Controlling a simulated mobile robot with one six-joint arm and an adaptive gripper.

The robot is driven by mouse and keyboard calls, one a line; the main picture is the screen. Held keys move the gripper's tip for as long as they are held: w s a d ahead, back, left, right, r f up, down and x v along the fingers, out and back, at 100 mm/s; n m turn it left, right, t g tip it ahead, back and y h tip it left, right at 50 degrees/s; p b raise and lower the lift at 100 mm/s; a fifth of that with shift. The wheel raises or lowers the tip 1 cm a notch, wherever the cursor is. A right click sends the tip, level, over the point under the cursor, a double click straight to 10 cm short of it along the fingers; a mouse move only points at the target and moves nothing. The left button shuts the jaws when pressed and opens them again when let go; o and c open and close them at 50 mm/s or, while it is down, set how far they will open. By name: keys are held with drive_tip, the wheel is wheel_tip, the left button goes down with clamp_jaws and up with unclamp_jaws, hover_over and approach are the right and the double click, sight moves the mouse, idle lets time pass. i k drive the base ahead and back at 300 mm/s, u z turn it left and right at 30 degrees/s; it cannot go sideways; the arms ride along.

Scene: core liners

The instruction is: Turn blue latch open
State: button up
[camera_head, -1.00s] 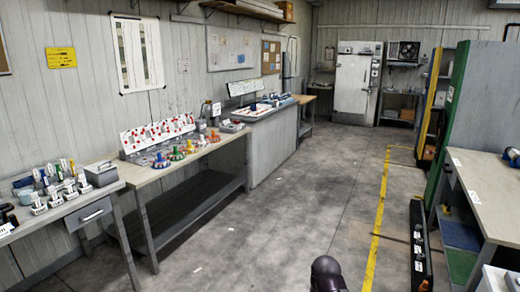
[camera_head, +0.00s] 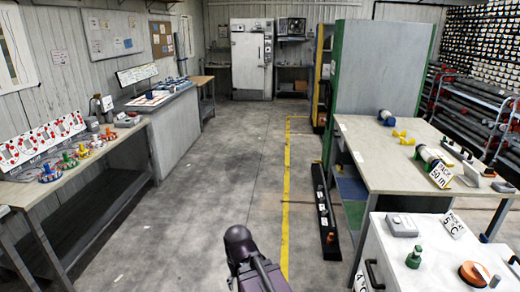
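I cannot make out a blue latch for certain. A small blue knob-like piece (camera_head: 50,173) stands at the near end of a row of coloured pieces on the left bench, in front of a panel with red marks (camera_head: 38,142). A white cylinder with a blue end (camera_head: 386,117) lies on the right table. Both are too small to tell whether they turn. A dark rounded part of my arm shows at the bottom middle, over the floor and away from both. My gripper's fingers do not show.
The left bench (camera_head: 122,140) and the right table (camera_head: 385,170) flank a clear floor aisle with a yellow line (camera_head: 286,200). A long black rail (camera_head: 325,215) lies on the floor beside the table. A white-topped cart (camera_head: 440,250) stands near right. A white cabinet (camera_head: 250,60) stands at the back.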

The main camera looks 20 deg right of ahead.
sight(483, 237)
drive_tip(key=u, duration=0.05)
drive_tip(key=k, duration=1.05)
drive_tip(key=z, duration=2.75)
drive_tip(key=i, duration=0.1)
drive_tip(key=u, duration=0.15)
